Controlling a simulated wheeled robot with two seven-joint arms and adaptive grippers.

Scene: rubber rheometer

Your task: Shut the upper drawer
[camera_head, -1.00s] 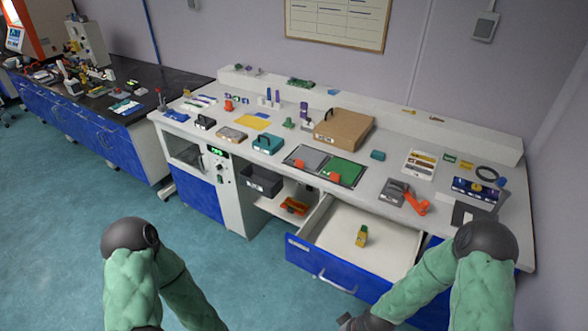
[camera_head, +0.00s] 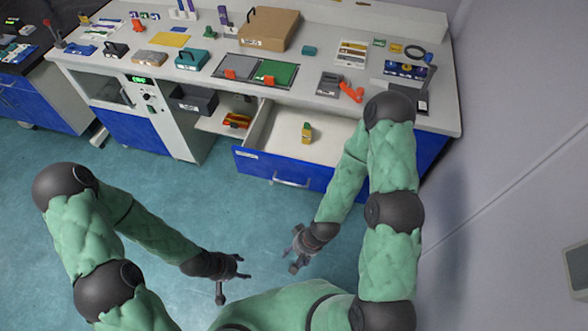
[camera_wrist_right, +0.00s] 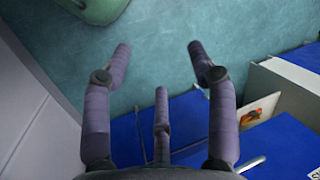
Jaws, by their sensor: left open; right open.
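The upper drawer (camera_head: 262,163) has a blue front with a silver handle (camera_head: 291,182) and is pulled out from under the white bench. A small yellow and green object (camera_head: 307,133) stands inside it. My left gripper (camera_head: 232,278) is open and empty, over the floor to the front left of the drawer. My right gripper (camera_head: 292,252) is open and empty, in front of the drawer and apart from its handle. In the right wrist view its spread fingers (camera_wrist_right: 160,75) show with blue cabinet fronts (camera_wrist_right: 285,148) beyond them.
The white bench top (camera_head: 330,105) holds a brown box (camera_head: 269,30), a green mat (camera_head: 283,72) and an orange tool (camera_head: 351,92). A dark bin (camera_head: 194,100) and a shelf with an orange item (camera_head: 237,120) are left of the drawer. A wall stands close on the right.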

